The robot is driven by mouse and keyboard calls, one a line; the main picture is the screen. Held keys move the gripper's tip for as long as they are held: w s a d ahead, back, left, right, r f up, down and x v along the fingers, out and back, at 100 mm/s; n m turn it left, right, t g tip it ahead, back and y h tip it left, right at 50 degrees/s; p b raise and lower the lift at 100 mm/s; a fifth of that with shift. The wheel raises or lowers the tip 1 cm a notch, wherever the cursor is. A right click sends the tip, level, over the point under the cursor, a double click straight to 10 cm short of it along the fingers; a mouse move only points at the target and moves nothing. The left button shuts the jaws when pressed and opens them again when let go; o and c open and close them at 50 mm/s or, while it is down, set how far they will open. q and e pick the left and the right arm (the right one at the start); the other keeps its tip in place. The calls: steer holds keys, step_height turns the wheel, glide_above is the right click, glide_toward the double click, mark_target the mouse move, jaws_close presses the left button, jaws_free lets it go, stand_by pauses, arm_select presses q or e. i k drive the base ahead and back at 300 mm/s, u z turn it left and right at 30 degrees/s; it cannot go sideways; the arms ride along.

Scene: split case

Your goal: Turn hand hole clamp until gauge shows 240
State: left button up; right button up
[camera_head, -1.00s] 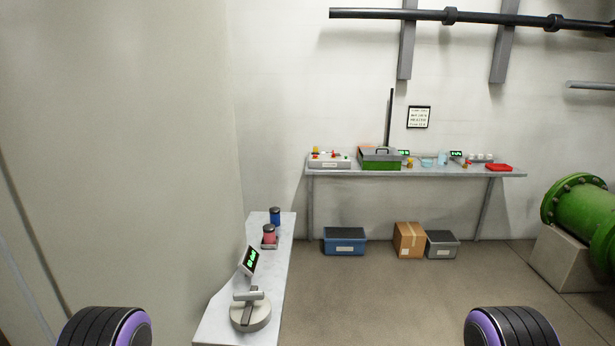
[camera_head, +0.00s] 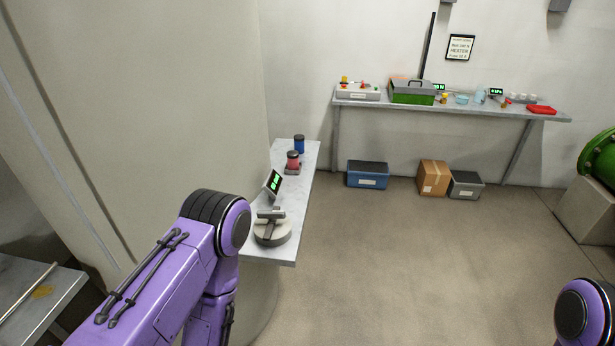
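The hand hole clamp (camera_head: 273,232) is a round grey disc with a bar handle (camera_head: 270,213) on top. It sits at the near end of the narrow side bench (camera_head: 310,157). A tilted gauge (camera_head: 273,183) with a green lit display stands just behind it; its digits are too small to read. My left arm comes in at the lower left, its purple links in front of the bench's near left part. My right arm shows only at the lower right corner. Neither gripper is in view.
A red jar (camera_head: 292,161) and a blue jar (camera_head: 299,144) stand farther back on the side bench. A long back bench (camera_head: 460,106) holds a green toolbox (camera_head: 412,97). A blue bin (camera_head: 367,175) and cardboard box (camera_head: 433,178) stand on the floor. The middle floor is clear.

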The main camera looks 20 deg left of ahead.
mark_target(272, 215)
steer(key=i, duration=0.15)
steer(key=u, duration=0.85)
